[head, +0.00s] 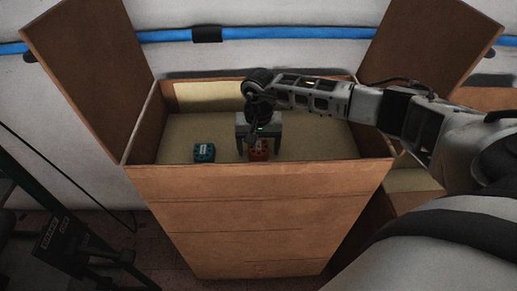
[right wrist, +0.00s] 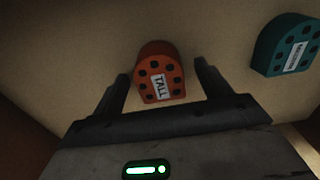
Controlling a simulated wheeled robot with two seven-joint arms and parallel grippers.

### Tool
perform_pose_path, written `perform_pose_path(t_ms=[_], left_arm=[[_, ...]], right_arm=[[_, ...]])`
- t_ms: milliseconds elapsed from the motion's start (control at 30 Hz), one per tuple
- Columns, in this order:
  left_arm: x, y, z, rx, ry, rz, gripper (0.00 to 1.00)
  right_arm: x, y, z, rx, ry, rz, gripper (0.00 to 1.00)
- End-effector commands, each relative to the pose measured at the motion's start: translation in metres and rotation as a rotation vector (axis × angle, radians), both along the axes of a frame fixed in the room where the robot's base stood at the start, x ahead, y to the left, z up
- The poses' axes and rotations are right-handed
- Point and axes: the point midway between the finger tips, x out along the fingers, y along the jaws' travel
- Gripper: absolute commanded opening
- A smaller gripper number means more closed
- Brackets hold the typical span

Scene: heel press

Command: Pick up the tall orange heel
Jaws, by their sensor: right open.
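The orange heel (head: 259,150) stands inside the cardboard box, partly covered by my right gripper in the head view. In the right wrist view the orange heel (right wrist: 159,75) shows a white label reading TALL. My right gripper (head: 258,149) is open above it. In the right wrist view its two fingers (right wrist: 161,80) sit either side of the heel, with gaps on both sides. I cannot tell how far the fingertips are above the box floor. My left gripper is not in view.
A teal heel (head: 204,152) with a white label lies to the left in the same box; it also shows in the right wrist view (right wrist: 288,46). The tall cardboard box (head: 258,211) has open side flaps (head: 88,75) and walls around the heels. A blue pipe (head: 290,32) runs along the wall behind.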

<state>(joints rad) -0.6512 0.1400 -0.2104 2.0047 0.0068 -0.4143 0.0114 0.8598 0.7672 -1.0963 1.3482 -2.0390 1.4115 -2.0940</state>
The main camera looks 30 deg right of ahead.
Motion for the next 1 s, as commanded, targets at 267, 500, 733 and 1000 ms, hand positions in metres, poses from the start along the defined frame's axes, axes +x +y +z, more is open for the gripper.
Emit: perform_pose_path(t_ms=[267, 500, 733, 1000], left_arm=[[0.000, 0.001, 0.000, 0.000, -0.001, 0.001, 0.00], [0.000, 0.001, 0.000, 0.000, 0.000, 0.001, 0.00], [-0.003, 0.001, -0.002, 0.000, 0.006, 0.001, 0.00], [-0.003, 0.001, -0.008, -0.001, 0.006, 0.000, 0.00]], right_arm=[[0.000, 0.000, -0.001, -0.001, -0.001, 0.000, 0.65], [0.001, 0.000, -0.001, 0.000, -0.001, 0.000, 0.25], [0.001, 0.000, 0.003, 0.001, -0.003, 0.000, 0.25], [0.002, -0.001, 0.048, -0.001, -0.007, 0.001, 0.25]])
